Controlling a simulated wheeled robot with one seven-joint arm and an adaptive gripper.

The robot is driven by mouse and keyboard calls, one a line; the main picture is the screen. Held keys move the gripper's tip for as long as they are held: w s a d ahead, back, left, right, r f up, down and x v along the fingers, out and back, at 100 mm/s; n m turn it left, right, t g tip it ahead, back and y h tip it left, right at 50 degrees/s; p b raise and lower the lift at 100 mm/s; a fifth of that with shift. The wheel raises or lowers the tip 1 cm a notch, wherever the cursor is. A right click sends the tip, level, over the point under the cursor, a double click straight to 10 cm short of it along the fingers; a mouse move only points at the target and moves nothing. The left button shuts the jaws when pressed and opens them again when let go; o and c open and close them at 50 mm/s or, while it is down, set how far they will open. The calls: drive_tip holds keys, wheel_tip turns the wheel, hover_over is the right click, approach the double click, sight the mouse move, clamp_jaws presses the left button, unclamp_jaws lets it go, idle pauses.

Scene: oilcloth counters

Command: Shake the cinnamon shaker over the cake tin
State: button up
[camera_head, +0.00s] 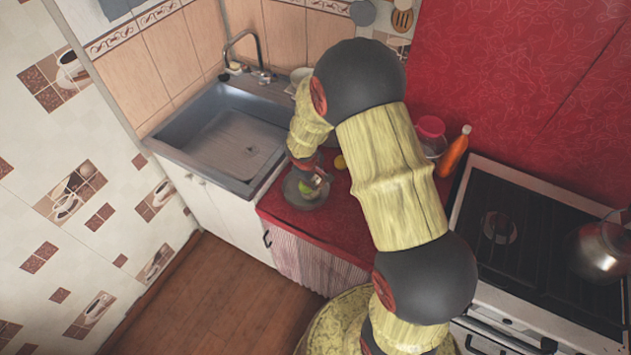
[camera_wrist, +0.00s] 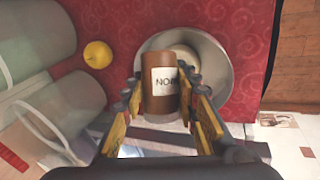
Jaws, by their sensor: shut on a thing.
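The cinnamon shaker (camera_wrist: 158,62) is a brown cylinder with a white label, partly readable as "NON", in the wrist view. My gripper (camera_wrist: 163,92) is shut on it, one finger on each side. The cake tin (camera_wrist: 223,62) is a round grey tin behind the shaker, with something pale inside partly hidden by it. In the head view the tin (camera_head: 291,190) stands on the red counter near the sink, and my gripper (camera_head: 318,180) is over its right side. A small green patch shows there; I cannot tell what it is. The shaker's far end is hidden.
A yellow lemon-like fruit (camera_wrist: 97,54) lies beside the tin. Large pale containers (camera_wrist: 35,60) stand at the wrist view's left. A red-lidded jar (camera_head: 431,127) and an orange bottle (camera_head: 455,150) are at the back. The sink (camera_head: 222,135) is left, the stove (camera_head: 520,240) right.

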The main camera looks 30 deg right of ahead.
drive_tip(key=shift+f+t+b, duration=0.25)
drive_tip(key=shift+t+b, duration=0.05)
drive_tip(key=shift+b, duration=0.15)
drive_tip(key=r+t, duration=0.1)
drive_tip(key=r+t+y, duration=0.1)
drive_tip(key=r, duration=0.1)
drive_tip(key=w+r+m+t+y+b, duration=0.1)
drive_tip(key=shift+a+r+t, duration=0.25)
drive_tip(key=shift+t, duration=0.05)
drive_tip(key=shift+w+a+r+t+y, duration=0.2)
drive_tip(key=shift+r+t+y, duration=0.5)
drive_tip(key=shift+r, duration=0.05)
drive_tip(key=r+m+t+y+b, duration=0.1)
drive_tip(key=t+b, duration=0.1)
drive_tip(key=t, duration=0.1)
drive_tip(key=shift+s+d+r+y, duration=0.1)
drive_tip(key=shift+r+y, duration=0.05)
drive_tip(key=shift+y, duration=0.15)
drive_tip(key=shift+r+m+t+y+b, duration=0.35)
drive_tip(key=shift+r+t+b, duration=0.2)
drive_tip(key=shift+t+b, duration=0.45)
drive_tip(key=shift+r, duration=0.3)
